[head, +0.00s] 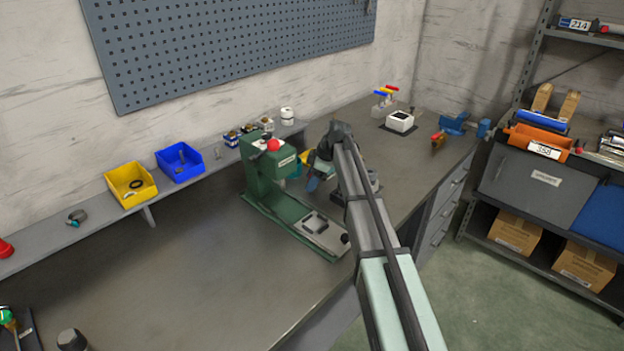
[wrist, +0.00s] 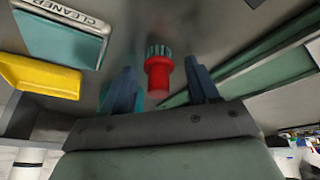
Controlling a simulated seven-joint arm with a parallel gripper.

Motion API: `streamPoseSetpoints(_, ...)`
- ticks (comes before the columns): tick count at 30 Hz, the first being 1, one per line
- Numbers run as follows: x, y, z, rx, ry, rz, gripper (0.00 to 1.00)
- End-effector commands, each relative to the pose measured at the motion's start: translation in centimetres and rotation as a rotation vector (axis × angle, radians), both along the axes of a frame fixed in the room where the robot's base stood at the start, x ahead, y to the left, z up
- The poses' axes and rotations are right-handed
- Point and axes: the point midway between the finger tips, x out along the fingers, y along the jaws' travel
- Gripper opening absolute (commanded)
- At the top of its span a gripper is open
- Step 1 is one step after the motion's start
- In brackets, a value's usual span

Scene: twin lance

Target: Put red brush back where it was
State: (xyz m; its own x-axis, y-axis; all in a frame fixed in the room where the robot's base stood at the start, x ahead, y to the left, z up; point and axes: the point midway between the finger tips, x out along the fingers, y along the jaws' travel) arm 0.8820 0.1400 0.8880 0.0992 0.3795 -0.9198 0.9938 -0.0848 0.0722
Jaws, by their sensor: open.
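The red brush (wrist: 158,74) shows in the wrist view, with a red handle and teal bristles pointing toward the top of the picture. My gripper (wrist: 160,72) is open. Its two blue-grey fingers stand either side of the brush in the picture, with a visible gap on each side. I cannot tell how far the brush lies beyond the fingertips. In the head view my gripper (head: 314,172) is over the bench just right of the green press, and my arm hides what lies behind it. I cannot make out the brush there.
The green press (head: 262,178) stands close to my gripper's left, its base reaching forward. A teal-topped box marked CLEANER (wrist: 62,38) and a yellow object (wrist: 40,76) are at the left in the wrist view. Yellow (head: 130,186) and blue (head: 180,163) bins sit on the rear ledge.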

Motion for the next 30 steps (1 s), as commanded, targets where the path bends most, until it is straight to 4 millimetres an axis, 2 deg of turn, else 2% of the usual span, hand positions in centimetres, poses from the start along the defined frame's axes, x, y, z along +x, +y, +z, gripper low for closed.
streamPoseSetpoints(6,0.0,0.0,0.2,0.0,0.0,0.0,0.6)
streamPoseSetpoints(11,-0.1,-0.5,1.4,0.0,-0.001,0.0,0.6)
streamPoseSetpoints(24,-0.8,-3.4,8.6,0.001,-0.002,-0.001,0.6)
streamPoseSetpoints(30,-1.1,-4.3,10.7,0.001,-0.001,0.0,0.6)
